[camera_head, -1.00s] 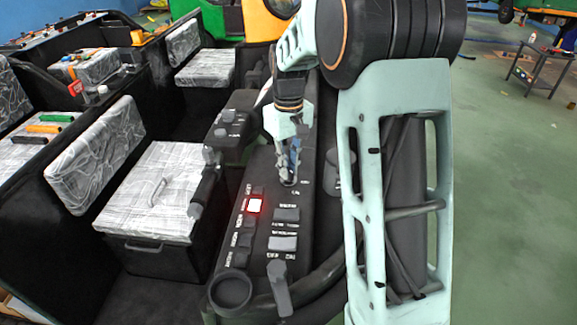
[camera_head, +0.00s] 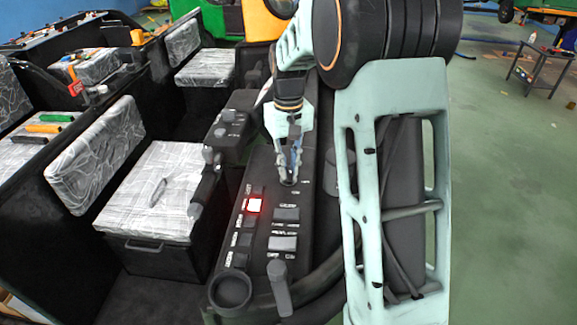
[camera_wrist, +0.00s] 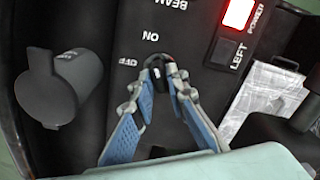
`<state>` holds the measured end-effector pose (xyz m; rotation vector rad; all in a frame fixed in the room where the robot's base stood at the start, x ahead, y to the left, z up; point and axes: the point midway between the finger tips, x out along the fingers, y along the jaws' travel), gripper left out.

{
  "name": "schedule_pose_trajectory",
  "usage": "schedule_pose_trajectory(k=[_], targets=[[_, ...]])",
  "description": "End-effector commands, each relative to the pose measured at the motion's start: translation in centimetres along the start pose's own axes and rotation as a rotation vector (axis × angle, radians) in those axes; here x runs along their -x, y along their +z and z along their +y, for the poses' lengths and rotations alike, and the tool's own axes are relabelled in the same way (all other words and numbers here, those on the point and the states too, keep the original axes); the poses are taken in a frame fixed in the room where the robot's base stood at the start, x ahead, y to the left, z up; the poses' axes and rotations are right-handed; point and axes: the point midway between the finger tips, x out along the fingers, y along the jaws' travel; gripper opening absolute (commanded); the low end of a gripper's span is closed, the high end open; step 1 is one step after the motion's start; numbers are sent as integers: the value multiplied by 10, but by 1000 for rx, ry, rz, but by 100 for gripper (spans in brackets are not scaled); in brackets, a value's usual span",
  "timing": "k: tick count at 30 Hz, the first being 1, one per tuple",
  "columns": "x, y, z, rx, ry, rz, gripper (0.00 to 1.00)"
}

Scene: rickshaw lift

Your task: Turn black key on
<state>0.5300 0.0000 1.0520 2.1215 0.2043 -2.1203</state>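The black key (camera_wrist: 156,72) sits in the dark control panel, beside the printed words ON and OFF in the wrist view. My gripper (camera_head: 289,178) reaches down to the panel in the head view. In the wrist view the blue-and-grey fingertips of my gripper (camera_wrist: 158,66) come together around the key, one on each side, and look closed on it. The fingers hide part of the key, and I cannot tell its exact turn position. In the head view the key is mostly hidden by the fingers.
A lit red power switch (camera_head: 254,205) is on the panel, with several dark switches near it. A dark knob (camera_wrist: 52,90) stands left of my gripper in the wrist view. A lever (camera_head: 279,287) and a round cup (camera_head: 231,291) are at the panel's near end.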

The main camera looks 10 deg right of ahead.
Motion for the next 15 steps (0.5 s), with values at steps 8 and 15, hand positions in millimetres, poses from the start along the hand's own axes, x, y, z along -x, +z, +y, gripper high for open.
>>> schedule_pose_trajectory(k=[8,15], targets=[[0,0,0,2,0,0,29],[9,-1,0,2,1,3,29]])
